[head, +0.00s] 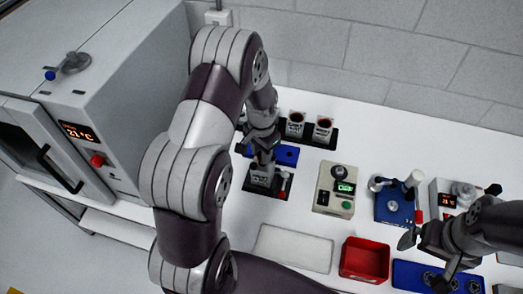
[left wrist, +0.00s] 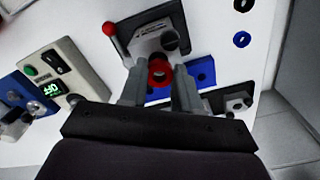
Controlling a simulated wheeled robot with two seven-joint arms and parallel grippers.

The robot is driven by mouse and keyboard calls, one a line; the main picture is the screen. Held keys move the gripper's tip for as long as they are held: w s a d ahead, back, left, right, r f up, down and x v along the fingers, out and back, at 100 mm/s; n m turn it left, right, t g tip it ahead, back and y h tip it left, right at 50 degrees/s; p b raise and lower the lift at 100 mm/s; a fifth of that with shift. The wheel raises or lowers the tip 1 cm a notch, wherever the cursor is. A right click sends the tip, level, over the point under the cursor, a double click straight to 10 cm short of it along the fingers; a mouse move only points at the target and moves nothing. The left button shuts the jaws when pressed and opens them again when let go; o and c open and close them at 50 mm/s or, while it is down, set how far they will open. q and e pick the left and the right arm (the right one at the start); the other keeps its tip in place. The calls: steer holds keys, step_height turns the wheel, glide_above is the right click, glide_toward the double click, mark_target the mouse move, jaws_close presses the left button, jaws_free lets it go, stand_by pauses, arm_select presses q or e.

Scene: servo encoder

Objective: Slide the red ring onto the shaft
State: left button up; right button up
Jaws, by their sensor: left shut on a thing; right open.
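The red ring (left wrist: 160,72) is between the two fingertips of my left gripper (left wrist: 158,80) in the left wrist view. My left gripper is shut on it. Just beyond the ring is a grey-white servo unit (left wrist: 150,42) with a dark round part that may be the shaft; whether the ring touches it I cannot tell. In the head view my left gripper (head: 263,148) is directly above this unit (head: 261,176), and the ring is hidden there. My right gripper (head: 428,258) is open and empty at the lower right, over a blue tray.
A blue block (head: 287,155) lies beside the unit, and a red-knobbed lever (head: 284,183) stands at its side. Two cups (head: 296,124) stand behind. A control box (head: 337,190), a red bin (head: 365,260) and a blue fixture (head: 394,205) are to the right. A pale mat (head: 293,247) is empty.

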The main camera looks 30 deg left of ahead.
arm_select(q)
steer(key=shift+f, duration=0.55)
steer(key=o, duration=1.4)
steer(key=shift+r, duration=0.1)
step_height(320, 180, up, 6)
steer(key=p, duration=0.5)
steer(key=shift+r, duration=0.2)
